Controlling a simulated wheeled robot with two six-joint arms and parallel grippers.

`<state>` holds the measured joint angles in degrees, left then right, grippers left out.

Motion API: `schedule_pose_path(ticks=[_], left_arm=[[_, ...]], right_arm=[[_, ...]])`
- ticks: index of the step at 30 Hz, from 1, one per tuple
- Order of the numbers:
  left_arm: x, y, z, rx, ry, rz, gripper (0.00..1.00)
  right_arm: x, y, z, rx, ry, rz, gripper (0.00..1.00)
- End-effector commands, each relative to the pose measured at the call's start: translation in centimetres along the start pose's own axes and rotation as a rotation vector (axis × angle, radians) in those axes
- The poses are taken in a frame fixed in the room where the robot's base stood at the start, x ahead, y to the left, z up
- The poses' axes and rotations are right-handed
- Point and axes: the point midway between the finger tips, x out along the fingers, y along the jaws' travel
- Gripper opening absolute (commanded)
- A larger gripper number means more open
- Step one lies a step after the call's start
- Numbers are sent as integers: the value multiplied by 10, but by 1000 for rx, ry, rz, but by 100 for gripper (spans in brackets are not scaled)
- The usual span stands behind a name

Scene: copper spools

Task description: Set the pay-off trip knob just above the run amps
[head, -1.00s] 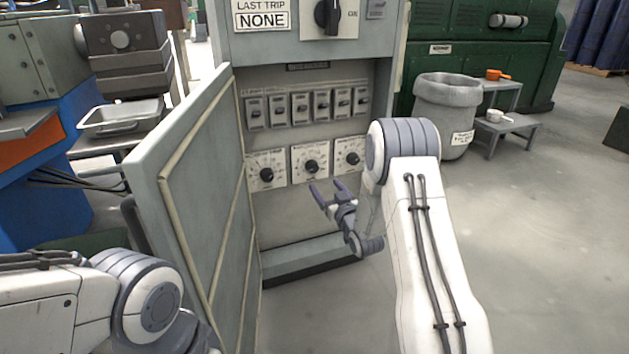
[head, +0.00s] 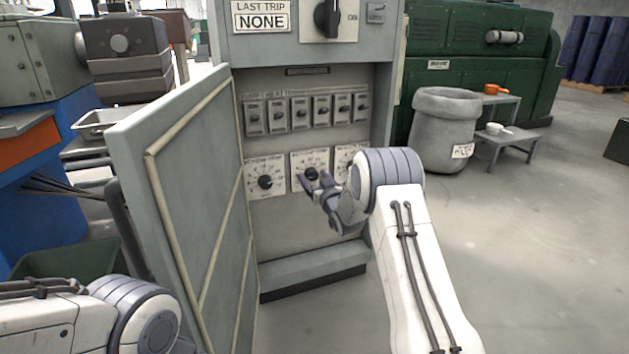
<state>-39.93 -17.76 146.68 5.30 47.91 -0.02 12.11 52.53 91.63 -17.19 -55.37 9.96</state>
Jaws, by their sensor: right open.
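Inside the open grey cabinet, a row of white dial plates with black knobs sits low on the panel. The left knob (head: 265,182) and the middle knob (head: 311,173) show; the right dial plate (head: 347,156) is mostly hidden by my right arm. The plate lettering is too small to read, so I cannot tell which is the pay-off trip, and I see no readable run amps figure. My right gripper (head: 317,182) is open, its fingertips in front of the middle knob's lower part; contact is unclear. My left gripper is out of view.
The cabinet door (head: 185,210) stands open on the left. Several toggle switches (head: 301,113) line the panel above the dials. A LAST TRIP sign (head: 261,19) reads NONE, beside a large rotary switch (head: 327,17). A grey bin (head: 444,135) stands right of the cabinet.

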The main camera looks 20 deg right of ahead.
Motion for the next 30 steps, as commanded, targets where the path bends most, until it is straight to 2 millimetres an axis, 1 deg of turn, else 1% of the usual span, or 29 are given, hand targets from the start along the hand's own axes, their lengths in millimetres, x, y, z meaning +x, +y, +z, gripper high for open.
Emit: schedule_pose_path(ticks=[2, 3, 5, 6, 8, 9, 14, 20, 26, 30], left_arm=[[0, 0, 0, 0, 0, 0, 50], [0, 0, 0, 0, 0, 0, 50], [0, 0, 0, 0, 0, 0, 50], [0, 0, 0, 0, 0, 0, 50], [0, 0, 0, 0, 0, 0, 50], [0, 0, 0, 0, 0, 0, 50], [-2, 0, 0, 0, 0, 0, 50], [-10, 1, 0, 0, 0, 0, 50], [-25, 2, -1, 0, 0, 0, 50], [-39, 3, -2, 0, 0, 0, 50]], right_arm=[[0, 0, 0, 0, 0, 0, 81], [0, 0, 0, 0, 0, 0, 65], [0, 0, 0, 0, 0, 0, 42], [0, 0, 0, 0, 0, 0, 27], [0, 0, 0, 0, 0, 0, 4], [0, 0, 0, 0, 0, 0, 0], [0, 0, 0, 7, 0, 0, 0], [-1, 0, -2, 64, 0, 0, 0], [-1, 0, -3, 193, -2, 0, 0], [-1, 0, -4, 317, -2, 0, 0]])
